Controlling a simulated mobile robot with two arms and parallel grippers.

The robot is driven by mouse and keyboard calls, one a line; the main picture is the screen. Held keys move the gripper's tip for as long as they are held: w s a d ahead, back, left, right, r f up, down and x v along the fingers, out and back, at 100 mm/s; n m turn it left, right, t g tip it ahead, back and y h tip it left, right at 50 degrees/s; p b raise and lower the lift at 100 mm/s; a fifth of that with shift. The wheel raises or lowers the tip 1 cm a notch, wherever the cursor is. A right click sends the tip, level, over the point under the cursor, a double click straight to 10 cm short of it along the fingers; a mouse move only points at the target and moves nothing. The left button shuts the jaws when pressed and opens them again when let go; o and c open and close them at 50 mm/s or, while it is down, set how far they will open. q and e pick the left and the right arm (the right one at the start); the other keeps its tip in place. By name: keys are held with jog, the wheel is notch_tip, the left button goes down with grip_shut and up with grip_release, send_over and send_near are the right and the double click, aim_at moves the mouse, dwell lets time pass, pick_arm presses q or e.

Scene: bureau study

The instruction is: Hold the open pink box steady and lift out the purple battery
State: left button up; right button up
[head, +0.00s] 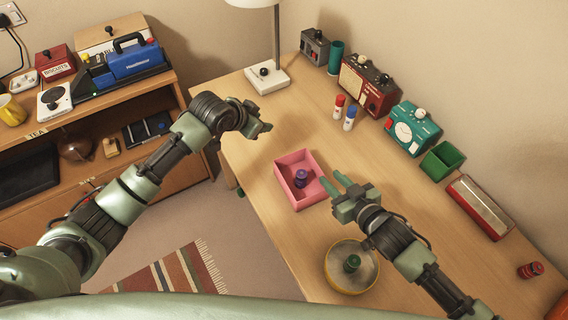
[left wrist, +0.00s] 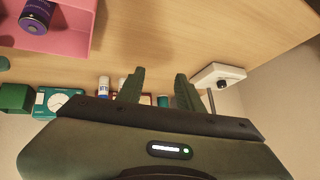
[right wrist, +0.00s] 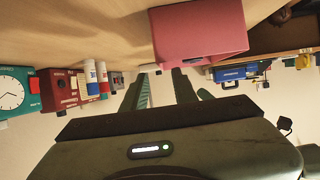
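In the left wrist view the pink box (left wrist: 72,45) and the purple battery (left wrist: 36,17) are cut by the top left edge. My left gripper (head: 268,128) is above the desk's left edge, apart from the box, open and empty. My right gripper (head: 340,184) is beside the box's right side, open, with nothing between its fingers.
A round yellow-rimmed tray (head: 336,284) with a green object lies below the box. Red and blue-white markers (head: 349,118), a red device (head: 366,85), a teal dial device (head: 412,127) and a green bin (head: 442,160) line the back. A lamp base (head: 267,78) stands at the upper left.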

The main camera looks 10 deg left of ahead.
aim_at(318, 166)
jog(key=shift+w+a+f, duration=0.1)
jog(key=shift+w+a, duration=0.05)
pick_arm(q)
jog(key=s+d+m+g, duration=0.1)
jog(key=s+d+g, duration=0.1)
jog(key=s+d, duration=0.2)
jog(key=s+d+m+g+h, duration=0.1)
jog(key=s+d, duration=0.3)
jog(key=s, duration=0.5)
jog(key=shift+s+f+g, duration=0.25)
jog(key=shift+f+g, duration=0.05)
jog(key=shift+g, duration=0.4)
pick_arm(e)
jog(key=x, duration=0.7)
jog(key=shift+w, duration=0.15)
jog(key=shift+c, duration=0.3)
grip_shut()
jog(key=shift+f, duration=0.1)
